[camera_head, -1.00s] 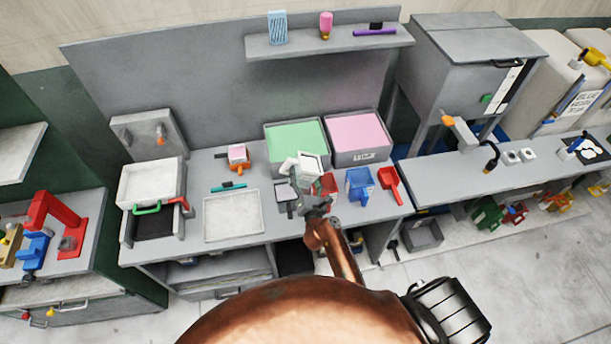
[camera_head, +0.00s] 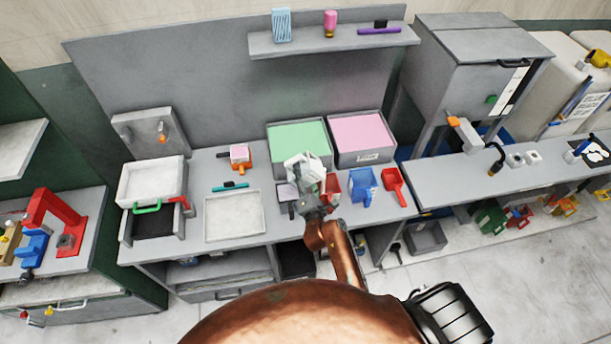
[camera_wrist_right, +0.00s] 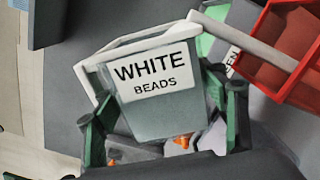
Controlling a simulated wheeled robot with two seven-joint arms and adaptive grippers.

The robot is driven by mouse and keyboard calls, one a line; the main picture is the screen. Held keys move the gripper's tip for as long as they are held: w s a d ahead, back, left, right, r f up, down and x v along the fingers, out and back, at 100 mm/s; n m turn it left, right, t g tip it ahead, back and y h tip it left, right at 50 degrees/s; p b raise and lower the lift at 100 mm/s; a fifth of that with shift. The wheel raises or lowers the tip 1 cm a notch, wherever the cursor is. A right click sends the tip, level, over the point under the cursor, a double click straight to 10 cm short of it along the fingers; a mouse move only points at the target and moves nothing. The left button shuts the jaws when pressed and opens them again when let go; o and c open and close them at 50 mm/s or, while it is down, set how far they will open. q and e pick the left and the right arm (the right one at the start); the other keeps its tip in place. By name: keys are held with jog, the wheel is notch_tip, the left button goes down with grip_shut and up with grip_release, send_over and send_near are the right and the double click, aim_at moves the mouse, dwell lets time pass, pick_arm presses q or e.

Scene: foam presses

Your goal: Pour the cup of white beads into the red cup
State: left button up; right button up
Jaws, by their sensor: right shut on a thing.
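The white cup (camera_wrist_right: 155,95), labelled WHITE BEADS, is between the dark green fingers of my right gripper (camera_wrist_right: 162,118) in the right wrist view. The gripper is shut on it. In the head view my right gripper (camera_head: 314,195) holds the white cup (camera_head: 303,167) above the bench, looking tilted. The red cup (camera_head: 332,187) is just right of the gripper, partly hidden by it. In the right wrist view the red cup (camera_wrist_right: 287,45) is at the upper right, close to the white cup. I cannot see beads inside the white cup. My left gripper is not in view.
A blue scoop-like container (camera_head: 362,184) and a red scoop (camera_head: 395,187) stand to the right. Green (camera_head: 298,140) and pink (camera_head: 362,137) bins stand behind. A pale tray (camera_head: 234,215) lies to the left. A shelf (camera_head: 333,42) hangs above.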

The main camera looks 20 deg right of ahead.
jog(key=shift+d+f+m+b, duration=0.15)
jog(key=shift+m+b, duration=0.15)
jog(key=shift+m, duration=0.35)
jog(key=shift+f+m+b, duration=0.15)
jog(key=shift+m+b, duration=0.15)
jog(key=shift+m, duration=0.35)
